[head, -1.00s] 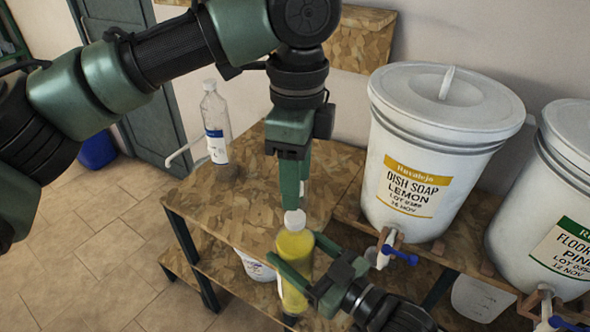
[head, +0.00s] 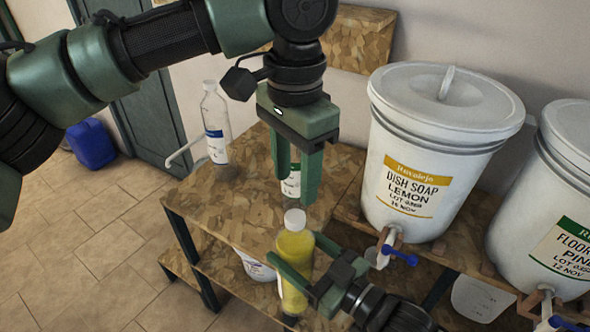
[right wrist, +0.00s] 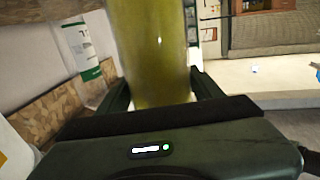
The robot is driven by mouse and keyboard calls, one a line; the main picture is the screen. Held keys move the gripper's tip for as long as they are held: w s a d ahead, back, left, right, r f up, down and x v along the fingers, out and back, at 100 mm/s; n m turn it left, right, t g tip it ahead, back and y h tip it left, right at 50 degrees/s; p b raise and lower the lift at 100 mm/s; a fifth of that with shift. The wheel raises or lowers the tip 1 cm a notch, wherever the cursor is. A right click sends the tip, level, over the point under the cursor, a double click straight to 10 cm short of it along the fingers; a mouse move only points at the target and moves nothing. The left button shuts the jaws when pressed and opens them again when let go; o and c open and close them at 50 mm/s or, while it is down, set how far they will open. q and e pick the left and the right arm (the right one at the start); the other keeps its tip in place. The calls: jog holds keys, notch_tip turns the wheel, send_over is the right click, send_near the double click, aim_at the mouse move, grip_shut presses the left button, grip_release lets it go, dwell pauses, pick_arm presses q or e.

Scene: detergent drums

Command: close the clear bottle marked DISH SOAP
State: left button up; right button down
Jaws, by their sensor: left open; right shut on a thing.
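A clear bottle of yellow liquid (head: 294,258) with a white cap (head: 295,219) on its mouth stands upright in my right gripper (head: 296,248). Its marking is not readable. The right wrist view shows its yellow body (right wrist: 155,50) between the fingers. I cannot tell how tightly the cap sits. My left gripper (head: 296,190) is open and empty, pointing down just above the cap, apart from it.
A bottle with a blue label (head: 215,125) and a green-labelled bottle (head: 291,180), partly behind my left fingers, stand on the chipboard table (head: 215,205). A white DISH SOAP LEMON drum (head: 430,150) and a FLOOR drum (head: 555,215) with taps stand at right. A pail (head: 253,265) is below.

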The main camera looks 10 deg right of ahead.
aim_at(295, 215)
pick_arm(q)
notch_tip(295, 215, down, 8)
jog(key=shift+r, duration=0.2)
dwell(0.3)
grip_shut()
jog(key=shift+m, duration=1)
jog(key=shift+o, duration=0.6)
grip_release()
